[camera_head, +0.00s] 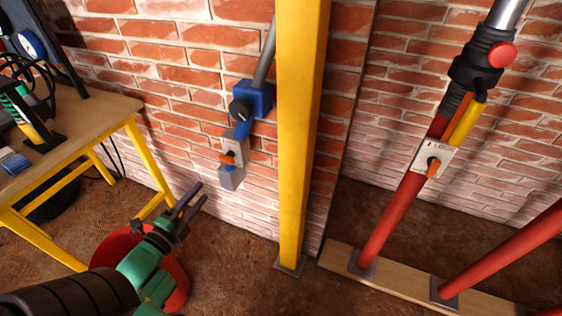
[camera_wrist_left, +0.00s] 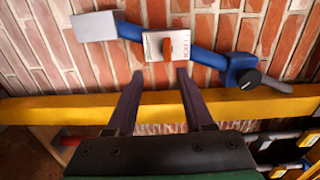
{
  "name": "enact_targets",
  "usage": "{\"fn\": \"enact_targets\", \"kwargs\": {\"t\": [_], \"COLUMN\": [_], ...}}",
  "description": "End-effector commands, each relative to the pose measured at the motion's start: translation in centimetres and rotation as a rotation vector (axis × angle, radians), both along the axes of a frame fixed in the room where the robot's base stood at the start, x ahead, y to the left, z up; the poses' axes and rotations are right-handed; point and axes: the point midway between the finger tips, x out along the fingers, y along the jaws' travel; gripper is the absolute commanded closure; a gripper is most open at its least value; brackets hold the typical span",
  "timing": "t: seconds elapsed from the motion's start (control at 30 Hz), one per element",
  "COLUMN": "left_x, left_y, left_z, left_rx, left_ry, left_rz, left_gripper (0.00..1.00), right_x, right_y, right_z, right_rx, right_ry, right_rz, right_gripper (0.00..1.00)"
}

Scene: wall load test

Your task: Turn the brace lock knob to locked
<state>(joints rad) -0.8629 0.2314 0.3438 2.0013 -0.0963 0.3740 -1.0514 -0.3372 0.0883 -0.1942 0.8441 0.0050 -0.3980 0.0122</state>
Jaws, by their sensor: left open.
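An orange lock knob (camera_head: 228,158) sits on a light label plate on a blue brace (camera_head: 253,98) at the brick wall. In the left wrist view the same orange knob (camera_wrist_left: 168,48) stands out from its plate (camera_wrist_left: 153,46), just beyond the fingertips. A second orange knob (camera_head: 433,167) is on the plate of a red brace (camera_head: 392,220) at the right. My left gripper (camera_head: 200,194) is open and empty, below and left of the blue brace, apart from the knob. Its two dark fingers also show in the left wrist view (camera_wrist_left: 160,76). My right gripper is out of view.
A yellow post (camera_head: 300,130) stands right of the blue brace. A workbench (camera_head: 85,128) with yellow legs and tools is at the left. A red round object (camera_head: 178,280) is on the floor below my gripper. A wooden floor beam (camera_head: 400,284) carries the red braces.

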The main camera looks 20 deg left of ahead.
Motion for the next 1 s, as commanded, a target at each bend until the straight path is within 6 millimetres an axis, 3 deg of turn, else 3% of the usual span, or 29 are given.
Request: {"fn": "enact_targets", "kwargs": {"t": [0.17, 0.6, 0.77, 1.0], "left_x": [1.6, 12.6, 14.5, 14.7], "left_y": [-0.2, 0.0, 0.1, 0.1], "left_z": [1.2, 1.0, 0.9, 0.9], "left_rx": [0.031, 0.026, 0.024, 0.023], "left_ry": [-0.027, -0.024, -0.020, -0.019], "left_rz": [-0.013, -0.010, -0.010, -0.010], "left_gripper": [0.47, 0.47, 0.47, 0.47], "right_x": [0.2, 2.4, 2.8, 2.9], "right_y": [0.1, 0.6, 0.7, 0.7], "right_z": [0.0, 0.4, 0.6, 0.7], "right_rx": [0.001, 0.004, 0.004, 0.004], "right_ry": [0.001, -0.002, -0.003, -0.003], "right_rz": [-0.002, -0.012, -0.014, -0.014], "right_gripper": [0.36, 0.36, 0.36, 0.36]}}
